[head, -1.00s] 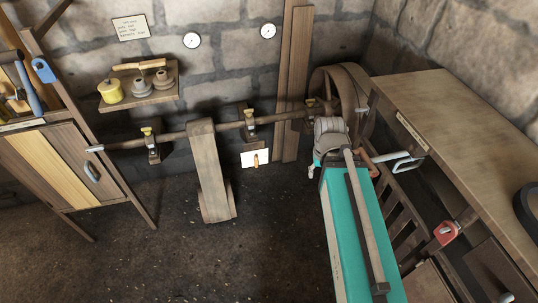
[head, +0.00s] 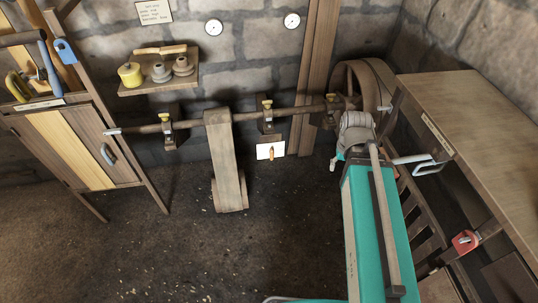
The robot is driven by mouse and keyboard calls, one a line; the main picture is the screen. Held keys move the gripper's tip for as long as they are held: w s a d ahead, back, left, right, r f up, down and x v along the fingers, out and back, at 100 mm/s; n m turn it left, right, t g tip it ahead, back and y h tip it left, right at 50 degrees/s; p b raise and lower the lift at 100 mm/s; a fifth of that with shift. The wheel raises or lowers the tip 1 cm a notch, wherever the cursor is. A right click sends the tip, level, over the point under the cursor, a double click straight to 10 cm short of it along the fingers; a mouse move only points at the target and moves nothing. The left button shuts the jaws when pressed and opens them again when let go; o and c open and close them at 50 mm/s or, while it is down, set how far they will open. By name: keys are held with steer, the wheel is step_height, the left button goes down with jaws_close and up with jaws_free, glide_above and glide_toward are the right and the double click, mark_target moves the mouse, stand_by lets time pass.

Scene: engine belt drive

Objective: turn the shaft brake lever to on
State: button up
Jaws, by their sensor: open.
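A small tan lever (head: 271,153) stands roughly upright on a white plate (head: 262,151) low on the stone wall, under the line shaft (head: 190,123). It looks like the shaft brake lever; any marking on the plate is too small to read. My teal arm reaches up from the bottom right. My gripper (head: 334,164) shows only in small part at the arm's far end, beside the grey wrist. It is open, to the right of the lever and apart from it in the picture. My own wrist hides most of it.
A wide belt (head: 224,165) hangs from the shaft left of the plate. A large wheel (head: 372,88) stands behind my wrist. A workbench (head: 470,105) fills the right, with a red fitting (head: 465,242) at its front. A cabinet (head: 75,145) stands left. The middle floor is clear.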

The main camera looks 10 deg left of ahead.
steer(key=w+a+f+b, duration=0.2)
steer(key=w+f+b, duration=0.5)
steer(key=w+f, duration=0.1)
steer(key=n+t+y+b, duration=0.1)
steer(key=n+t+b, duration=0.25)
steer(key=b, duration=2.35)
glide_toward(271, 153)
steer(key=shift+s+d+r+t, duration=0.1)
steer(key=shift+d+r+t, duration=0.1)
steer(key=shift+r, duration=0.2)
steer(key=shift+s+d+r+t, duration=0.1)
steer(key=shift+r+t, duration=0.05)
steer(key=shift+r, duration=0.3)
steer(key=shift+f, duration=0.1)
steer(key=b+x, duration=1.2)
steer(key=x, duration=0.1)
steer(key=shift+w+a+f+b, duration=0.1)
steer(key=shift+a+f+b, duration=0.1)
steer(key=shift+f+b, duration=0.15)
steer(key=shift+r, duration=0.1)
